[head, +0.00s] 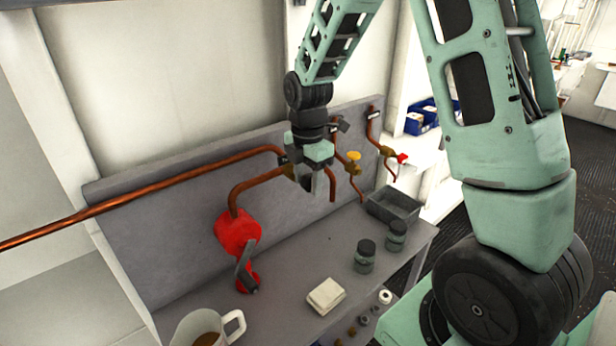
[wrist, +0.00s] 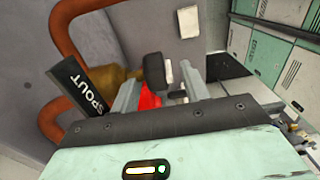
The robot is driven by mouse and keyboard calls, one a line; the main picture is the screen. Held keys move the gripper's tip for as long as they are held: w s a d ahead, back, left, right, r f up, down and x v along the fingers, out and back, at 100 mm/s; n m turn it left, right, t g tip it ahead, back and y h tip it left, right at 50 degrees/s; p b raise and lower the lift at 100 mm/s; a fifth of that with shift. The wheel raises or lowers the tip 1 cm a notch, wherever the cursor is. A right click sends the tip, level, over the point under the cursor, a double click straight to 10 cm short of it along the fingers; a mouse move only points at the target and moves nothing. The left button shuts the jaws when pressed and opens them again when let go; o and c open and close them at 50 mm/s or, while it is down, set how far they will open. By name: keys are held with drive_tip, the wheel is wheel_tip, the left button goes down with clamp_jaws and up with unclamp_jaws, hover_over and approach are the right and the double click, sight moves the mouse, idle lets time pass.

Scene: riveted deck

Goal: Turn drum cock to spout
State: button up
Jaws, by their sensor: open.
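My gripper (head: 315,185) hangs in front of the grey backboard, over the copper pipe ends, and hides most of the drum cock in the head view. In the wrist view the cock shows as a brass body (wrist: 122,85) on copper pipe. A black plate lettered SPOUT (wrist: 82,86) stands to its left. A dark knob (wrist: 154,70) and a red part (wrist: 150,98) lie between my gripper's fingers (wrist: 160,92). The fingers are apart, one on each side. Whether either touches the handle is not clear.
A red fitting with a grey lever (head: 238,235) is on the left. Yellow-handled (head: 353,156) and red-handled (head: 402,158) taps are right. On the bench stand a mug (head: 198,326), a white block (head: 326,296), two jars (head: 365,258) and a grey tray (head: 393,207).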

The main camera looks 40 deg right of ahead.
drive_tip(key=shift+c, duration=0.3)
drive_tip(key=c, duration=0.9)
drive_tip(key=shift+a+f+h, duration=0.1)
drive_tip(key=shift+h, duration=0.3)
drive_tip(key=h, duration=0.1)
drive_tip(key=h+b, duration=0.1)
drive_tip(key=shift+a+f+h+b, duration=0.2)
drive_tip(key=shift+a+h+b, duration=0.1)
drive_tip(key=shift+h, duration=0.1)
drive_tip(key=h+b, duration=0.2)
drive_tip(key=h, duration=0.1)
drive_tip(key=h+b, duration=0.1)
drive_tip(key=h, duration=0.1)
drive_tip(key=shift+f, duration=0.35)
drive_tip(key=h, duration=0.4)
drive_tip(key=h+b, duration=0.1)
drive_tip(key=shift+f+t+h, duration=0.25)
drive_tip(key=shift+t+h, duration=0.05)
drive_tip(key=shift+h, duration=0.1)
drive_tip(key=shift+f+h, duration=0.15)
drive_tip(key=shift+h, duration=1.45)
drive_tip(key=shift+h+b, duration=0.3)
